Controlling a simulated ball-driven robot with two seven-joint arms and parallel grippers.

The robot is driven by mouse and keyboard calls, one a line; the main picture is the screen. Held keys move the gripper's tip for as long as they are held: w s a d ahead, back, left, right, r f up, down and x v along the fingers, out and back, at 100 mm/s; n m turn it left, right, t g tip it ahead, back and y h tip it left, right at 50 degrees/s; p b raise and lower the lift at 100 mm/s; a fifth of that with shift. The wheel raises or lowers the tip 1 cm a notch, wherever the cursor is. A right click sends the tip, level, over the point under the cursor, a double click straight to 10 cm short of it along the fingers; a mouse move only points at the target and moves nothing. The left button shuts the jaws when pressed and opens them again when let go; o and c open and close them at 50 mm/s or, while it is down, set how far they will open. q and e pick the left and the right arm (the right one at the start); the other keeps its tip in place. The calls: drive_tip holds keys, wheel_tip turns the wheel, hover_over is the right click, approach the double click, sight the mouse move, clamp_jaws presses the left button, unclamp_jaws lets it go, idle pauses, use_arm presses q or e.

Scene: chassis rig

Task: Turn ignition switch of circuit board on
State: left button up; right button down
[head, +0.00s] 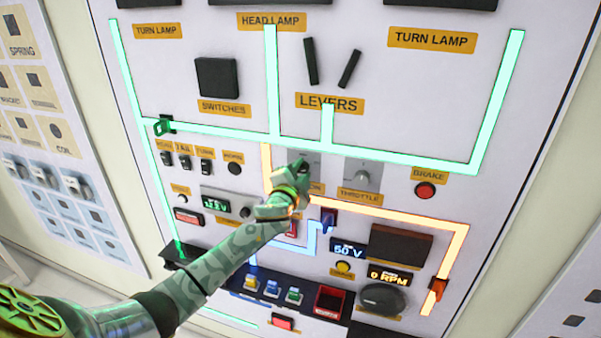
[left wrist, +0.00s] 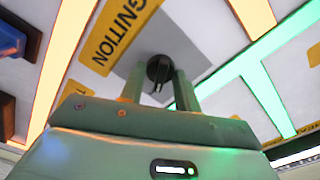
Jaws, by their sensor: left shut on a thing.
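The ignition switch (left wrist: 158,70) is a black round knob on a grey plate, beside an orange "IGNITION" label (left wrist: 115,35) in the left wrist view. My left gripper (left wrist: 180,92) has its two fingers at the knob, shut on it. In the head view my left gripper (head: 301,168) reaches the grey ignition plate (head: 308,156) in the middle of the circuit board (head: 215,40). There the gripper hides the knob and most of the label. My right gripper is not in view.
A throttle knob (head: 362,178) sits just right of the ignition plate, and a red brake button (head: 425,190) further right. Small toggle switches (head: 185,161) are to the left. Green and orange glowing lines cross the board. Displays read "50 V" (head: 348,251) and "0 RPM" (head: 388,277).

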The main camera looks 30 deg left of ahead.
use_arm(q)
drive_tip(key=o, duration=1)
drive_tip(key=shift+c, duration=0.2)
drive_tip(key=b+v, duration=0.1)
drive_tip(key=v, duration=1.5)
drive_tip(key=shift+d+b, duration=0.2)
drive_tip(key=shift+b, duration=0.2)
drive_tip(key=shift+s, duration=0.1)
